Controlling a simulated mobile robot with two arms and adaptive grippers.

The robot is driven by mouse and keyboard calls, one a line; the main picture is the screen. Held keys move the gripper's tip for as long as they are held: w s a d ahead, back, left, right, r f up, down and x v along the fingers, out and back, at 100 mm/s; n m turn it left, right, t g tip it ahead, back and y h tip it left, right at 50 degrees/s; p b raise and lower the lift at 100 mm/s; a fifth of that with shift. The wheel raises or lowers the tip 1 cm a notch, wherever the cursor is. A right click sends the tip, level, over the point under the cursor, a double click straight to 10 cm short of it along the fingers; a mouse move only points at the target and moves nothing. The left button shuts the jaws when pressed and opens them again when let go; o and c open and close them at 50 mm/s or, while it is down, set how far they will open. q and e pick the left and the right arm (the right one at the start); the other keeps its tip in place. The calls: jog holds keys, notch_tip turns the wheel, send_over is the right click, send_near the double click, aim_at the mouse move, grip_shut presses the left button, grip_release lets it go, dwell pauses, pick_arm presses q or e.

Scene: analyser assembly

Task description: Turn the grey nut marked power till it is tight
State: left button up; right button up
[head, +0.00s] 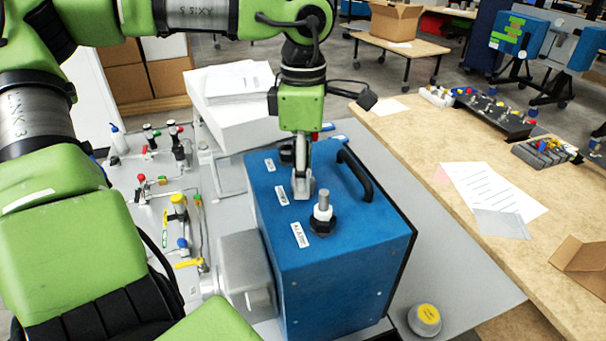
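The blue analyser box (345,262) stands on a grey bench top, with a black handle (356,175) on its top. Three white labels run along the top's left side: a near one (300,235) that seems to read ALARM, a middle one (282,195) and a far one (270,165), both too small to read. A black nut with a white collar and grey stud (323,213) stands beside the near label. My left gripper (302,194) points straight down beside the middle label, fingertips low over the top. The fingers show edge-on and cover what is there; I cannot make out the grey nut.
Left of the box are a grey housing (246,270) and pipework with valves (180,215). A white box with papers (235,85) stands behind. A yellow-capped round part (425,320) is at front right. A wooden table (425,140) with papers stands right.

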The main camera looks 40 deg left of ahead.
pick_arm(q)
jog(key=n+b, duration=0.1)
jog(key=n, duration=0.2)
jog(key=n+b, duration=0.2)
jog(key=n, duration=0.1)
jog(key=shift+f+n, duration=0.2)
jog(key=shift+n, duration=0.1)
jog(key=n+b, duration=0.3)
jog(key=n, duration=0.3)
jog(key=n+b, duration=0.2)
jog(key=n, duration=0.6)
jog(key=shift+r, duration=0.2)
jog(key=shift+n, duration=1.1)
